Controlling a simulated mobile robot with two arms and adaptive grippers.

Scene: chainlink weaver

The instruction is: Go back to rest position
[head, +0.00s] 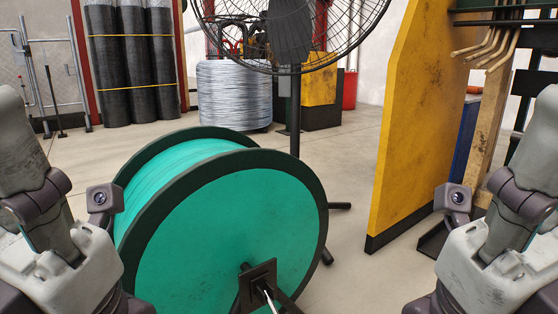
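My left arm (70,262) comes in at the lower left edge and my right arm (490,265) at the lower right edge. Their gripper fingers are cut off below the picture, so I cannot see whether they are open or shut. No object shows in either hand. A large green spool (225,235) with dark rims stands between the two arms in the head view. My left arm hides part of its left side.
A pedestal fan (295,110) stands behind the spool. A yellow panel (415,120) rises at right. A wire coil (233,95), dark mesh rolls (133,65) and a red bin (349,89) are at the back. Bare floor (350,165) lies between spool and panel.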

